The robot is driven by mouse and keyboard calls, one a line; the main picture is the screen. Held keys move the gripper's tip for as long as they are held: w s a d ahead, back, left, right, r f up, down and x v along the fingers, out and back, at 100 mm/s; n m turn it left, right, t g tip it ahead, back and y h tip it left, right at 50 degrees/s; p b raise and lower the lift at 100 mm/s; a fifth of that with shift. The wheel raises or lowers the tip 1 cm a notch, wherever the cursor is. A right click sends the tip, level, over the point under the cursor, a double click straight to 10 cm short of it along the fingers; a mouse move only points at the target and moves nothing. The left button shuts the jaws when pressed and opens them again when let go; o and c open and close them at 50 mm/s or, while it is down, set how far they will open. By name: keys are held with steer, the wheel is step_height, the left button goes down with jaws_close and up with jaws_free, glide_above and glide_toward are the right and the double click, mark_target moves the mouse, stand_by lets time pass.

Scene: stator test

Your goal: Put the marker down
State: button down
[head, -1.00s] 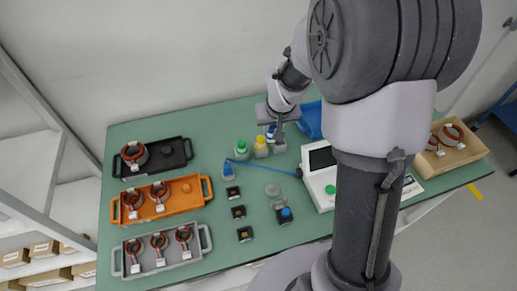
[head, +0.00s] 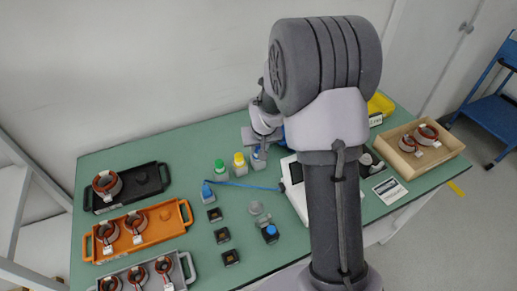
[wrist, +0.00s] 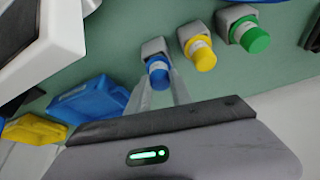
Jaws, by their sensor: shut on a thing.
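The blue-capped marker (wrist: 158,74) has a white label and stands at a grey holder block (wrist: 153,47) in the wrist view. I cannot tell how deep it sits in the block. My gripper (wrist: 160,86) is shut on this marker, its pale fingers on either side of the cap. In the head view my gripper (head: 258,143) is over the blue marker (head: 257,154), which it partly hides. A yellow-capped marker (wrist: 203,56) and a green-capped marker (wrist: 255,39) stand in their own grey blocks beside it.
A white device (head: 293,190) stands right of the markers, partly hidden by my arm. Blue (wrist: 85,100) and yellow (wrist: 34,130) bins lie close to my gripper. Black (head: 152,180), orange (head: 165,221) and grey trays are at left. A wooden box (head: 446,150) is at right.

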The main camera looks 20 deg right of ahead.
steer(key=shift+f+b, duration=0.5)
steer(key=shift+b, duration=0.05)
steer(key=c, duration=1.1)
jaws_free()
steer(key=shift+r, duration=0.1)
steer(key=shift+c, duration=0.2)
steer(key=shift+r, duration=0.1)
